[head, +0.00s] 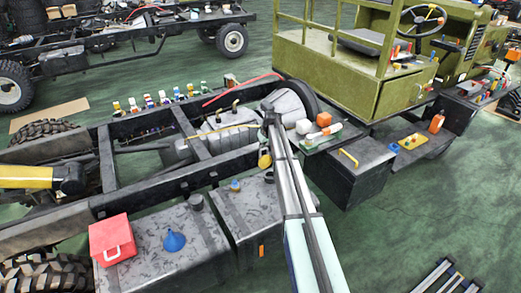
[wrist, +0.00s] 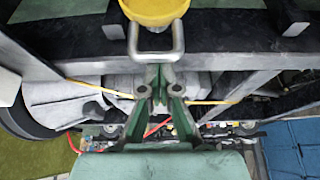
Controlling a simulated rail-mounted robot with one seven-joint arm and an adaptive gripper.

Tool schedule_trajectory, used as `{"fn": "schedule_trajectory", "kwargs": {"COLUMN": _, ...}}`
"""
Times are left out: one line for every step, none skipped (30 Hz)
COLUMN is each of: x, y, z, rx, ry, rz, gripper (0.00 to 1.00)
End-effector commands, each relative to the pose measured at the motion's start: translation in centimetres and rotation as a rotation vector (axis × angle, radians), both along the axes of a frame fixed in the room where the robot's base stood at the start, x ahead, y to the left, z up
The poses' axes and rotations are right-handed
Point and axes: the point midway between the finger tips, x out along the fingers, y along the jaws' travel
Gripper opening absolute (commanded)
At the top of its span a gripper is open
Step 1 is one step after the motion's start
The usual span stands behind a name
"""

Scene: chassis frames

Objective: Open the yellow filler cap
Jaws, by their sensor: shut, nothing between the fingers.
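The yellow filler cap (wrist: 155,9) is at the top edge of the wrist view, partly cut off. A grey metal U-shaped loop (wrist: 156,54) extends from it toward my fingers. My gripper (wrist: 160,72) is shut and empty, its green fingers meeting close to the loop; I cannot tell whether they touch it. In the head view, the yellow cap (head: 265,159) shows beside the near chassis rail, just left of my arm. My fingers are not clear there, and the arm covers part of that area.
A grey tank (head: 165,265) carries a blue funnel (head: 174,241), a red case (head: 112,240) and a black cap (head: 196,202). The dark chassis rail (wrist: 230,38) crosses close by. Right of my arm is a black box (head: 350,175) with a yellow handle.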

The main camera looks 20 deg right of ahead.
Motion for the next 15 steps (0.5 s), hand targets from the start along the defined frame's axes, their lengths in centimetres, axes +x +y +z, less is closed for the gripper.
{"fn": "schedule_trajectory", "kwargs": {"x": -0.75, "y": 0.03, "z": -0.55, "rx": 0.005, "ry": -0.024, "rz": -0.001, "gripper": 0.00}}
{"fn": "schedule_trajectory", "kwargs": {"x": -0.90, "y": 0.00, "z": -0.47, "rx": 0.006, "ry": -0.034, "rz": 0.000, "gripper": 0.00}}
{"fn": "schedule_trajectory", "kwargs": {"x": -1.05, "y": -0.03, "z": -0.38, "rx": 0.008, "ry": -0.048, "rz": 0.001, "gripper": 0.00}}
{"fn": "schedule_trajectory", "kwargs": {"x": -1.12, "y": -0.05, "z": -0.29, "rx": 0.010, "ry": -0.057, "rz": 0.000, "gripper": 0.00}}
{"fn": "schedule_trajectory", "kwargs": {"x": -1.16, "y": -0.07, "z": -0.19, "rx": 0.012, "ry": -0.065, "rz": 0.000, "gripper": 0.00}}
{"fn": "schedule_trajectory", "kwargs": {"x": -1.21, "y": -0.10, "z": -0.08, "rx": 0.013, "ry": -0.072, "rz": 0.000, "gripper": 0.00}}
{"fn": "schedule_trajectory", "kwargs": {"x": -1.24, "y": -0.11, "z": -0.01, "rx": 0.014, "ry": -0.076, "rz": 0.000, "gripper": 0.00}}
{"fn": "schedule_trajectory", "kwargs": {"x": -1.24, "y": -0.13, "z": 0.06, "rx": 0.014, "ry": -0.078, "rz": 0.000, "gripper": 0.00}}
{"fn": "schedule_trajectory", "kwargs": {"x": -1.22, "y": -0.15, "z": 0.14, "rx": 0.014, "ry": -0.081, "rz": 0.000, "gripper": 0.00}}
{"fn": "schedule_trajectory", "kwargs": {"x": -1.19, "y": -0.15, "z": 0.18, "rx": 0.014, "ry": -0.081, "rz": 0.000, "gripper": 0.00}}
{"fn": "schedule_trajectory", "kwargs": {"x": -1.18, "y": -0.16, "z": 0.22, "rx": 0.014, "ry": -0.081, "rz": 0.000, "gripper": 0.00}}
{"fn": "schedule_trajectory", "kwargs": {"x": -1.14, "y": -0.16, "z": 0.25, "rx": 0.014, "ry": -0.081, "rz": 0.000, "gripper": 0.00}}
{"fn": "schedule_trajectory", "kwargs": {"x": -1.14, "y": -0.17, "z": 0.26, "rx": 0.014, "ry": -0.081, "rz": 0.000, "gripper": 0.00}}
{"fn": "schedule_trajectory", "kwargs": {"x": -1.14, "y": -0.17, "z": 0.26, "rx": 0.014, "ry": -0.081, "rz": 0.000, "gripper": 0.00}}
{"fn": "schedule_trajectory", "kwargs": {"x": -1.13, "y": -0.17, "z": 0.27, "rx": 0.014, "ry": -0.081, "rz": 0.000, "gripper": 0.00}}
